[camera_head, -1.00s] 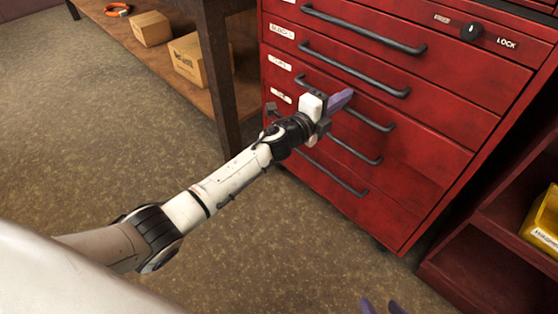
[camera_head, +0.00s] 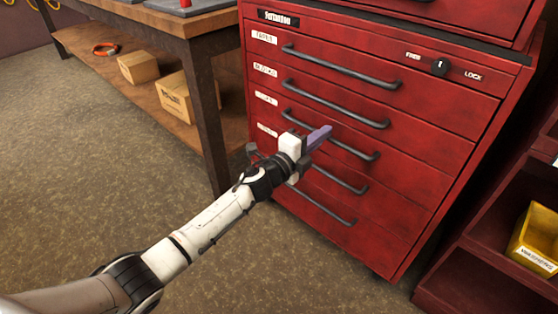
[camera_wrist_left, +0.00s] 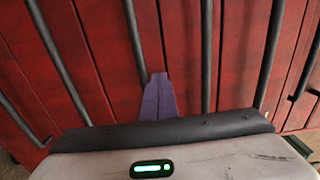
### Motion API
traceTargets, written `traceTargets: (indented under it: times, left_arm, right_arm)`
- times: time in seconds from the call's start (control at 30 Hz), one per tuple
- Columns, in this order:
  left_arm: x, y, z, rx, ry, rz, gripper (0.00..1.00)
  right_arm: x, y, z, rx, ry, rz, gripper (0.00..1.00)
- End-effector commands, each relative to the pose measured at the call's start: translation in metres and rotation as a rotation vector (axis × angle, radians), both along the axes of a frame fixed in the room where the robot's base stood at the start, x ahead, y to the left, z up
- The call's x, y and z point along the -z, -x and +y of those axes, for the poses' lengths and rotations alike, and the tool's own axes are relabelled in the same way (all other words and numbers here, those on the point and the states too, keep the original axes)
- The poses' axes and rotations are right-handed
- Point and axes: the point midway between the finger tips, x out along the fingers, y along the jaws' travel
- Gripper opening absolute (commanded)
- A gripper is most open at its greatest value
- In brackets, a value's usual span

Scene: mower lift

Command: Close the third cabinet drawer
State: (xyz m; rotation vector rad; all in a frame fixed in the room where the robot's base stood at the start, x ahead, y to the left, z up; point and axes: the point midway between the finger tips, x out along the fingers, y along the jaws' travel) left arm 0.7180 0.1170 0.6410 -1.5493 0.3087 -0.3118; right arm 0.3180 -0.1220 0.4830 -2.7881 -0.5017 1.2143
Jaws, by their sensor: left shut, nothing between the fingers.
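The red cabinet (camera_head: 440,145) stands ahead with several drawers stacked in it, each with a dark bar handle. The third drawer's handle (camera_head: 352,150) is partly hidden behind my left gripper (camera_head: 318,138). The drawer fronts look about flush; I cannot tell if a small gap remains at the third. My left gripper is shut and empty, its purple fingers in front of the third drawer. In the left wrist view the closed fingers (camera_wrist_left: 159,97) point at the red fronts between bar handles; contact is unclear. My right gripper is out of view.
A wooden workbench (camera_head: 205,75) stands left of the cabinet, with cardboard boxes (camera_head: 175,98) on its lower shelf. A red shelf unit with a yellow bin (camera_head: 537,240) is at the right. The floor (camera_head: 90,165) in front is clear.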

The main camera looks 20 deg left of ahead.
Motion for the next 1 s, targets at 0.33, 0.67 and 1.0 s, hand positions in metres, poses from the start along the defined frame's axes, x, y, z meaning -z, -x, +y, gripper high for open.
traceTargets:
  times: [0.33,0.67,1.0]
  left_arm:
    - [0.0,0.073,0.03,0.004,-0.002,0.004,0.0]
    - [0.001,0.097,0.039,0.006,-0.002,0.001,0.0]
    - [0.02,0.136,0.081,-0.296,0.32,0.226,0.0]
  right_arm:
    - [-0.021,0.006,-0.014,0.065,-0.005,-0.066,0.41]
    - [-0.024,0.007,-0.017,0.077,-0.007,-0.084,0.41]
    - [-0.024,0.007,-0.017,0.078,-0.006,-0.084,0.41]
